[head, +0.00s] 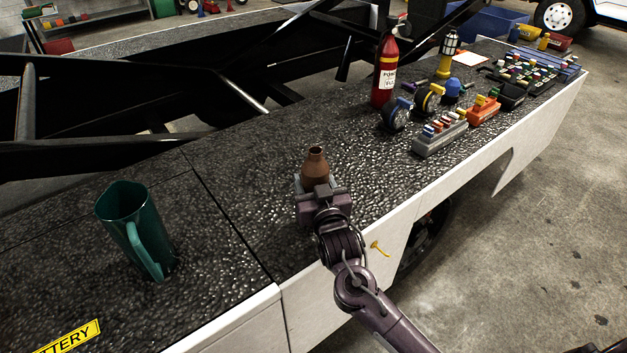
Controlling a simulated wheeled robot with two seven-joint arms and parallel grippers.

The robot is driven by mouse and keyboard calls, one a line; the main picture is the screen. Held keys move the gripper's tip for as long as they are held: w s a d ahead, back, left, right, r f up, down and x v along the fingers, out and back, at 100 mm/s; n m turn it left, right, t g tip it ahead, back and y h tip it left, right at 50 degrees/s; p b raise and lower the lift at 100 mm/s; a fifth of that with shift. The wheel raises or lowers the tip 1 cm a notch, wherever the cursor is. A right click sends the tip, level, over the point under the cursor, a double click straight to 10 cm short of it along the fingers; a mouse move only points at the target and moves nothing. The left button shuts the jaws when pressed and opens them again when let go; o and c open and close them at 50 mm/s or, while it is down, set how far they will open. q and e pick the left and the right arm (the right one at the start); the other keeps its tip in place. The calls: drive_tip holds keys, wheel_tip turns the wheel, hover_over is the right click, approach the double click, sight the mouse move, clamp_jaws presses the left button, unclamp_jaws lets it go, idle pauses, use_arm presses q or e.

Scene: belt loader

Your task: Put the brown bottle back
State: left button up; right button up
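The brown bottle (315,168) has a narrow open neck and stands upright near the middle of the dark textured deck (250,190). My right gripper (316,183) comes from the front right, with a finger on each side of the bottle's lower body. The fingers look closed against it. The gripper hides the bottle's base, so I cannot tell whether it touches the deck. My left gripper is not in view.
A green pitcher (132,228) stands on the left. The deck between pitcher and bottle is clear. A white side panel (365,255) edges the front.

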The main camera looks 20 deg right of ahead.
drive_tip(key=o, duration=1.2)
drive_tip(key=shift+f, duration=0.1)
drive_tip(key=s+b, duration=0.1)
drive_tip(key=s, duration=1.1)
drive_tip(key=shift+a+r, duration=0.2)
drive_tip(key=shift+a, duration=0.05)
